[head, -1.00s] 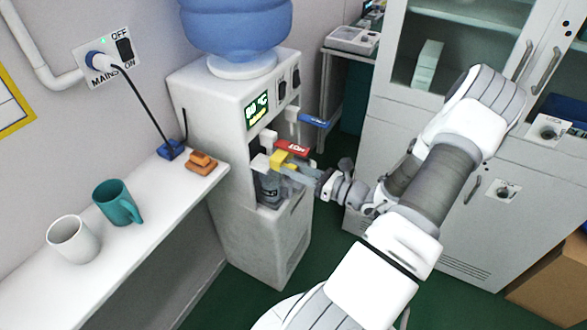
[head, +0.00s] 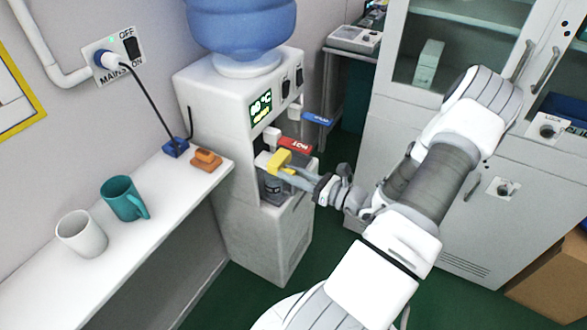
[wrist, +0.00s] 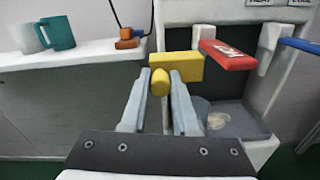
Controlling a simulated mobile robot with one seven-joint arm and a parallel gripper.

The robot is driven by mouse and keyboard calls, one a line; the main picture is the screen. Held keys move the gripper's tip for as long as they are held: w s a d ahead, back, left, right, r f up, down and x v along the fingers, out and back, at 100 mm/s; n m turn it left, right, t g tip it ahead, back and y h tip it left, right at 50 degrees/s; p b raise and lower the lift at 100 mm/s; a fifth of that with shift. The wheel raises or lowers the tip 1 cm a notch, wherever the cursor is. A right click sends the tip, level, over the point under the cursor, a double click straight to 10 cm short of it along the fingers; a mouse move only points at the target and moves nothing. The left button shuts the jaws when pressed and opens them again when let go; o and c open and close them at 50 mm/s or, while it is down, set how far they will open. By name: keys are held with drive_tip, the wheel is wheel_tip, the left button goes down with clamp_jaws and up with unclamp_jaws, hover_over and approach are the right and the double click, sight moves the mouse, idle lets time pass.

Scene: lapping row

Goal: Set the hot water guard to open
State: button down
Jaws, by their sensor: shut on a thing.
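The yellow hot water guard (head: 280,160) is at the front of the white water dispenser (head: 215,110), just below and left of the red HOT lever (head: 297,146). In the wrist view the guard is a yellow bar (wrist: 180,66) with a rounded yellow knob (wrist: 159,83) pointing toward me. The red lever (wrist: 230,55) is right of the bar, not covered by it in this view. My gripper (wrist: 160,80) is shut on the guard's knob, one finger on each side. In the head view my gripper (head: 292,173) reaches the guard from the right.
A blue lever (head: 317,119) is right of the red one. A shelf (head: 125,250) on the left bears a white mug (head: 81,234), a teal mug (head: 124,199) and an orange block (head: 206,159). A cabinet (head: 400,140) stands behind my arm. Below the levers is a dispensing recess (wrist: 230,105).

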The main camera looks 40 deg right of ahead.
drive_tip(key=shift+s+a+f, duration=0.1)
drive_tip(key=shift+s+a, duration=0.1)
drive_tip(key=shift+a, duration=0.25)
drive_tip(key=c, duration=0.7)
unclamp_jaws()
drive_tip(key=shift+o, duration=0.2)
drive_tip(key=v, duration=1.7)
drive_tip(key=shift+s+p, duration=0.2)
drive_tip(key=shift+p, duration=0.25)
